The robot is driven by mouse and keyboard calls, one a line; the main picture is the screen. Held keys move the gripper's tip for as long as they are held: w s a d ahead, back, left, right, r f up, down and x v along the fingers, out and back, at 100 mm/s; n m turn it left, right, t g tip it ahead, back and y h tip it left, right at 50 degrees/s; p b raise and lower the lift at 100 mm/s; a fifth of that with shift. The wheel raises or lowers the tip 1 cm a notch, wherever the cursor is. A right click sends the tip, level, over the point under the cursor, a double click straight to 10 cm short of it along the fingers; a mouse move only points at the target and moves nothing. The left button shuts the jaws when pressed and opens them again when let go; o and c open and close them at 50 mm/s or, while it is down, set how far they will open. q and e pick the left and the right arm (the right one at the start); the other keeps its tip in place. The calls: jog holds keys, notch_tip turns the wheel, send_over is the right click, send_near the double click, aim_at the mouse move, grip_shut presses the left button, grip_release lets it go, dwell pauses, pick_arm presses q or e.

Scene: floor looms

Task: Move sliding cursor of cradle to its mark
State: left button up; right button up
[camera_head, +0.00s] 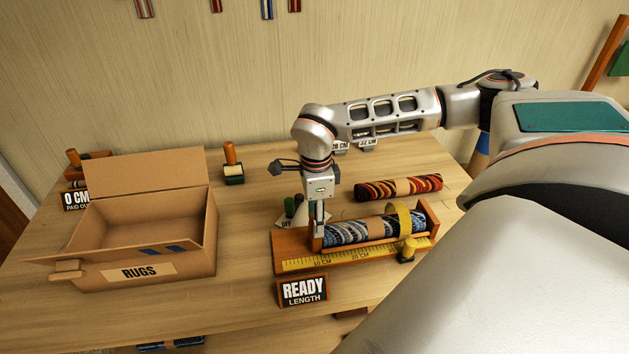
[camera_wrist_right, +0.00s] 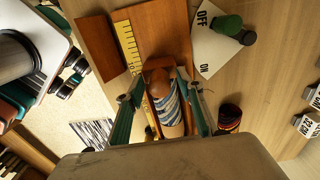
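A wooden cradle (camera_head: 292,246) with a yellow ruler (camera_head: 330,259) marked 10 CM and 20 CM stands on the table. My right gripper (camera_head: 319,232) points down at the roll's left end. In the wrist view it (camera_wrist_right: 164,98) is open, its fingers either side of a rounded brown wooden piece (camera_wrist_right: 159,82) at the roll's end; contact is unclear. Which part is the cursor, and its mark, cannot be told.
A READY LENGTH sign (camera_head: 303,291) stands in front of the cradle, and a red-orange roll (camera_head: 398,188) lies behind. An open RUGS box (camera_head: 112,279) is at left. An OFF/ON plate with a green knob (camera_wrist_right: 229,26) is beside the cradle. My right arm covers the right side.

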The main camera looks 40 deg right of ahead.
notch_tip(320, 180, up, 12)
dwell(0.7)
dwell(0.5)
